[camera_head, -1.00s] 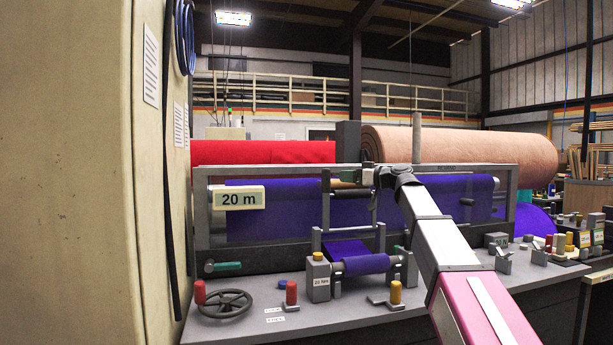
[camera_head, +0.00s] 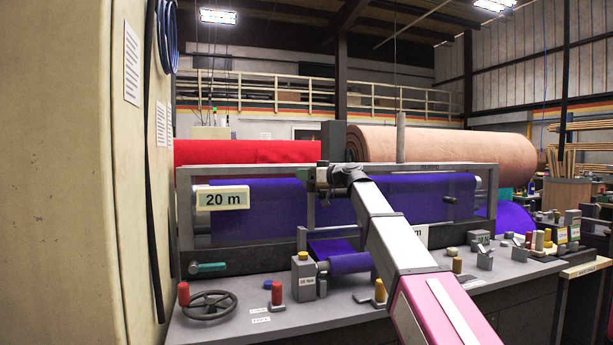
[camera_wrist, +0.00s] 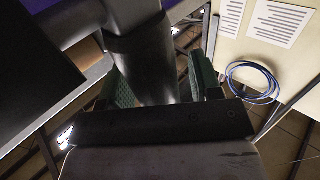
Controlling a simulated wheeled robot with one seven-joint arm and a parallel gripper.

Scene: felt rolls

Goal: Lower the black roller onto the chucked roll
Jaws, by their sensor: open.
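A small purple roll (camera_head: 350,263) lies level at the front of the bench in a low grey holder. A grey upright arm (camera_head: 310,212) rises behind its left end. My gripper (camera_head: 316,180) is by the top of that upright, above the roll, with its jaws open. In the wrist view its green-padded fingers (camera_wrist: 162,84) stand on either side of a dark cylindrical bar (camera_wrist: 148,62), not closed on it. I cannot tell if this bar is the black roller. My arm hides the right end of the holder.
A big frame with a wide purple roll (camera_head: 260,218) and a "20 m" sign (camera_head: 222,198) stands behind. A beige cabinet (camera_head: 70,170) closes off the left side.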

